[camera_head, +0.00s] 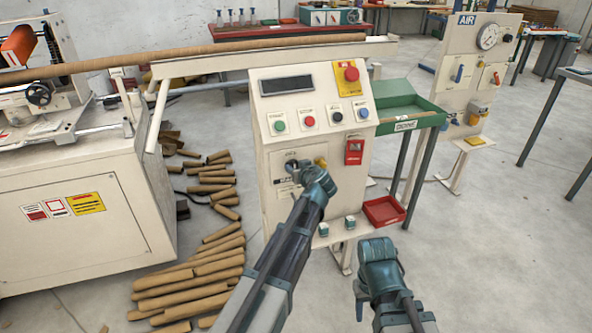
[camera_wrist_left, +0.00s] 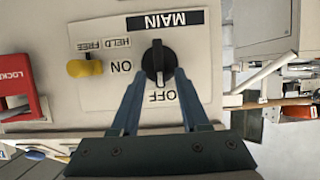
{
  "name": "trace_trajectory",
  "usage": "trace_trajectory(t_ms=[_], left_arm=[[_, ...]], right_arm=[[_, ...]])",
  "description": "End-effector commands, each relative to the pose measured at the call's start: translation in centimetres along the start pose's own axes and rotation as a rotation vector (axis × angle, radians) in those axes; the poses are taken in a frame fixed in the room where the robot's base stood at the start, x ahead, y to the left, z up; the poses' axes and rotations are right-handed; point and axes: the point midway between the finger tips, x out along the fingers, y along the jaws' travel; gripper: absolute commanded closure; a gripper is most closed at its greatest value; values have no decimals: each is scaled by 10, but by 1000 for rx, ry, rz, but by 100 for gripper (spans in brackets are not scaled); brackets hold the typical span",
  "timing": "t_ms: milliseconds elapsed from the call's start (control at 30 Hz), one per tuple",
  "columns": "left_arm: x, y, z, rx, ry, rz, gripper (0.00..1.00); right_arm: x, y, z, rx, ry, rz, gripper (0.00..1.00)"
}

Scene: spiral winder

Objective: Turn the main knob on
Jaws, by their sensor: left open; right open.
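The main knob (camera_wrist_left: 158,62) is black and round with a raised grip, on a pale plate (camera_wrist_left: 195,95) marked MAIN, ON and OFF. Its grip lies along the line toward the OFF label, upright in the left wrist view. In the head view the knob (camera_head: 291,165) is on the lower front of the control cabinet (camera_head: 268,200). My left gripper (camera_wrist_left: 157,76) is open, one finger either side of the knob's OFF side; I cannot tell whether they touch it. It also shows in the head view (camera_head: 300,170). My right gripper (camera_head: 376,247) is low in front of the cabinet, away from it.
A yellow knob (camera_wrist_left: 85,68) marked FREE and HELD sits beside the main knob. A red lockout box (camera_head: 354,152) is on the cabinet. Push buttons and a red emergency stop (camera_head: 351,74) are above. Cardboard tubes (camera_head: 190,285) lie on the floor at left.

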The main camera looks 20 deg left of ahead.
Motion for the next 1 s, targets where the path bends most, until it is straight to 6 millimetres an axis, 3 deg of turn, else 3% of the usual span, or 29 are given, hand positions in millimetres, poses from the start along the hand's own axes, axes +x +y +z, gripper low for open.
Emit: trace_trajectory(t_ms=[233,433,500,1000], left_arm=[[0,0,0,0,0,0,57],[0,0,0,0,0,0,93],[0,0,0,0,0,0,100],[1,2,1,46,1,-18,100]], right_arm=[[0,0,0,0,0,0,50],[0,0,0,0,0,0,50],[0,0,0,0,0,0,50],[1,0,0,0,0,0,50]])
